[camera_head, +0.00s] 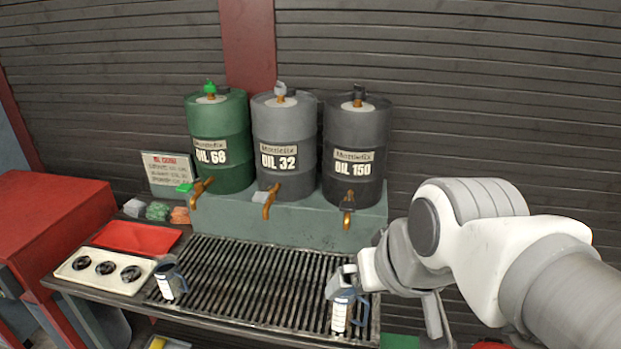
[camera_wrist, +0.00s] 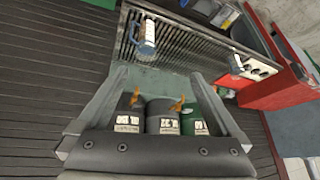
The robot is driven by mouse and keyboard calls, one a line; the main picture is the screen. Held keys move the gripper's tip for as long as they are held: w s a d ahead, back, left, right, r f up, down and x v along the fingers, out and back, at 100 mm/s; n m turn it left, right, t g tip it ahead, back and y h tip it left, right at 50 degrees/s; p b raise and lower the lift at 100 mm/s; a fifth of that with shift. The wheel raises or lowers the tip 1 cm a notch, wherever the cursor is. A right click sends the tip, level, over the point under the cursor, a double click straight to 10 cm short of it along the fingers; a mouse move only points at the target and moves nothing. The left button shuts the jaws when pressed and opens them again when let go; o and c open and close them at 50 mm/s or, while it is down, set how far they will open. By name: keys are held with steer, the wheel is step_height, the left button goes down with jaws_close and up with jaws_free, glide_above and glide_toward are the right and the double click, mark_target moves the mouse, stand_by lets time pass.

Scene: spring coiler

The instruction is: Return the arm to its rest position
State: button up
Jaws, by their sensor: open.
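My gripper (camera_wrist: 160,78) is open in the wrist view, with its two grey fingers spread wide and nothing between them touching. Beyond the gap, the oil drums and the green-grey stand show. In the head view my white and grey arm reaches in from the right and bends at the front right of the grating. The fingers are hard to make out there. A jug with a blue handle and white label (camera_head: 340,313) stands on the grating's right end, close to my wrist in that picture. It also shows in the wrist view (camera_wrist: 149,34).
Drums OIL 68 (camera_head: 219,142), OIL 32 (camera_head: 284,140) and OIL 150 (camera_head: 355,145) stand on a stand (camera_head: 310,222) behind the grating (camera_head: 250,283), taps forward. A second jug (camera_head: 170,283) is at left, beside a white tray (camera_head: 105,271). A red cabinet (camera_head: 50,225) stands far left.

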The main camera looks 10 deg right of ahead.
steer(key=shift+s+d+f+g+h, duration=0.1)
steer(key=shift+s+d+g+h, duration=0.3)
steer(key=shift+s+d, duration=0.7)
steer(key=shift+a, duration=0.1)
stand_by(0.4)
